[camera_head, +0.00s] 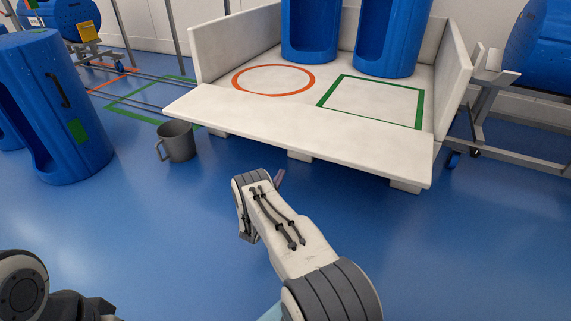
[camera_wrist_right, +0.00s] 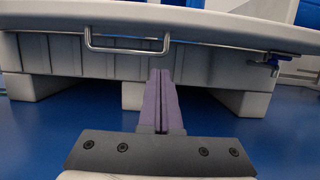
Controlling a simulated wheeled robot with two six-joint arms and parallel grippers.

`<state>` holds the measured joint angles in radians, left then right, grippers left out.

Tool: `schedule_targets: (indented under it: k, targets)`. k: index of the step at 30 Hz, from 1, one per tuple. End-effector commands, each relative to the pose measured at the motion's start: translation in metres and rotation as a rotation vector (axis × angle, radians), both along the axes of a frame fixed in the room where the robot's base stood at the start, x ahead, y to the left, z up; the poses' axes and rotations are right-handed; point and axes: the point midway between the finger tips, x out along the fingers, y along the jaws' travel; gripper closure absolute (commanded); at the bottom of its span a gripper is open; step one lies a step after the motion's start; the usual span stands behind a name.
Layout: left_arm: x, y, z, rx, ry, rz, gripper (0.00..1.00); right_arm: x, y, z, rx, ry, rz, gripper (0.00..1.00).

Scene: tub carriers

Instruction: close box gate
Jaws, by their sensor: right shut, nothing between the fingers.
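The white box (camera_head: 456,70) stands open at the front. Its gate (camera_head: 300,128) is folded down and lies outward, roughly level, beyond my right gripper. In the head view the wrist mostly hides the fingers. My left gripper is not clearly visible; only part of my left arm shows at lower left.
Blue tubs (camera_head: 388,40) stand inside the box near an orange circle (camera_head: 273,79) and a green square (camera_head: 372,101). A grey mug (camera_head: 177,141) stands on the floor left of the gate. More blue tubs (camera_head: 62,110) stand at left. The blue floor ahead is clear.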

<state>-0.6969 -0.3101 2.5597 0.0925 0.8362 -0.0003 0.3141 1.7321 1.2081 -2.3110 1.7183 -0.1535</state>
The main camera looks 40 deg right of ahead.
Motion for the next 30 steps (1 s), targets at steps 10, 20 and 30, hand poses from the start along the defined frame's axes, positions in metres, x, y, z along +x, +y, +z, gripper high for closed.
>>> schedule_targets:
  k: [10,20,30]
  targets:
    - [0.0,0.0,-0.032,0.001,0.001,0.0,0.5,0.018,-0.042,0.031,-0.001,0.001,0.0,1.0]
    - [0.0,0.0,-0.038,0.0,0.0,0.0,0.5,0.017,-0.041,0.052,0.001,0.001,0.0,1.0]
    - [0.0,0.0,-0.037,0.0,0.0,0.0,0.5,0.016,-0.042,0.053,0.002,0.001,-0.001,1.0]
